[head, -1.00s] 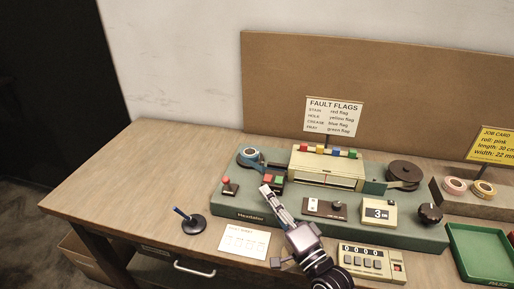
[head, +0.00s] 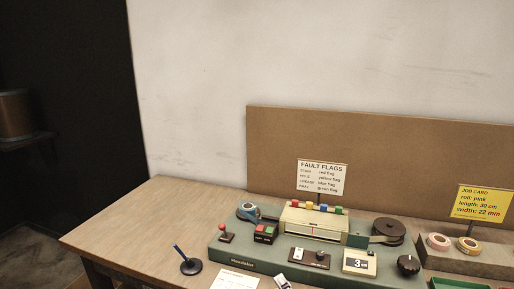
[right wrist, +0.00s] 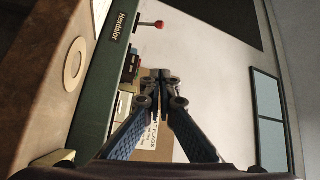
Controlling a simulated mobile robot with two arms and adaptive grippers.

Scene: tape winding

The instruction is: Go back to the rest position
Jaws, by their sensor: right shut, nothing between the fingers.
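The green machine base (head: 243,262) bears a red-knobbed lever (head: 223,232), red and green buttons (head: 265,232), a cream box (head: 312,220) with coloured flags on top, and a dark reel (head: 388,231). My left gripper is not in view.
The wooden table (head: 130,225) is bare at the left, apart from a pen in a black stand (head: 191,267). A brown board (head: 400,165) stands behind the machine. Tape rolls (head: 439,241) and a yellow job card (head: 482,204) are at the right.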

